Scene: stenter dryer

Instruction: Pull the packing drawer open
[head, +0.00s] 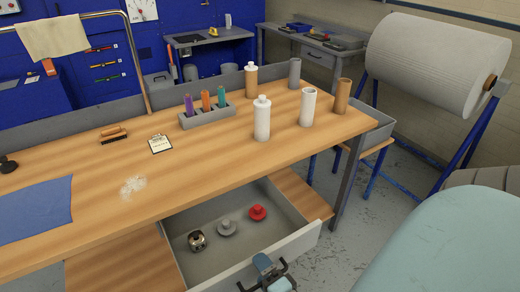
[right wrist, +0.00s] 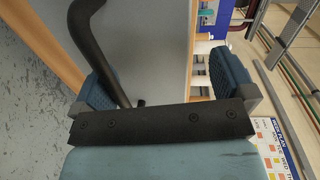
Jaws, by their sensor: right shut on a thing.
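The packing drawer (head: 300,242) under the wooden table is pulled out, its grey inside open to view. In it lie a small metal round part (head: 197,240), a grey knobbed disc (head: 227,228) and a red knobbed disc (head: 257,212). My right gripper (head: 266,268) is at the drawer's front, shut on its dark bar handle (head: 283,266). In the right wrist view the handle (right wrist: 96,45) runs down between the two blue-padded fingers; the exact contact is partly hidden. My left gripper is not in view.
On the wooden table (head: 100,180) stand bottles, tubes and a grey holder (head: 207,118) with coloured spools. A blue cloth (head: 35,210) lies at left. A table leg (head: 345,185) stands right of the drawer. A large white roll (head: 430,62) is at back right.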

